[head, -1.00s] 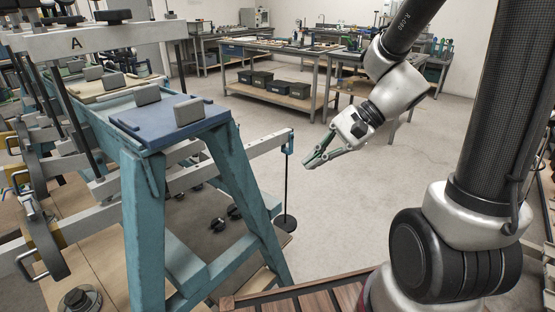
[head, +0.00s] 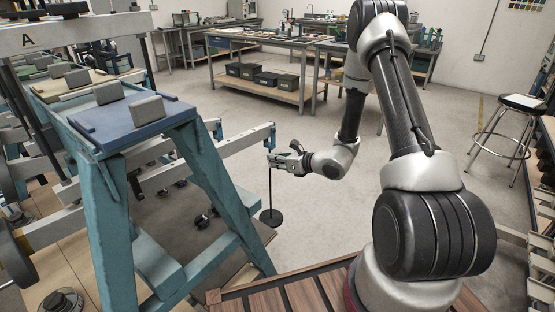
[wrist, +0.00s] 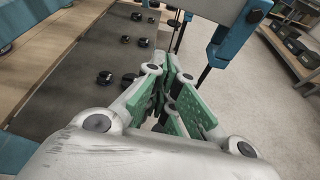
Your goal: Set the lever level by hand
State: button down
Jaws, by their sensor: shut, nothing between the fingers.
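A grey lever bar (head: 240,140) runs out from the blue trestle frame (head: 188,165) and ends in a blue end piece (head: 272,131). A thin dark rod with a round black weight (head: 270,217) hangs below that end. The bar rises to the right in the head view; whether it is level is hard to judge. My gripper (head: 272,161) is just below the blue end, close to the rod; contact cannot be told. In the wrist view the green-padded fingers (wrist: 178,95) are together and empty, with the bar (wrist: 195,10) and blue end (wrist: 240,25) above them.
Several black weights (wrist: 105,78) lie on the dark mat below. A blue-topped stand (head: 135,122) with grey blocks is at left. A workbench (head: 265,53) stands behind, and a stool (head: 505,125) at right. Open floor lies between.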

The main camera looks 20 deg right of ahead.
aim_at(259, 138)
jog(key=w+a+r, duration=0.2)
jog(key=w+a, duration=0.1)
jog(key=w, duration=0.1)
jog(key=shift+w+a, duration=0.15)
jog(key=shift+w, duration=0.2)
jog(key=shift+r, duration=0.1)
jog(key=shift+n, duration=0.4)
jog(key=r, duration=0.5)
jog(key=shift+w+d, duration=0.2)
jog(key=shift+d, duration=0.15)
jog(key=shift+f, duration=0.1)
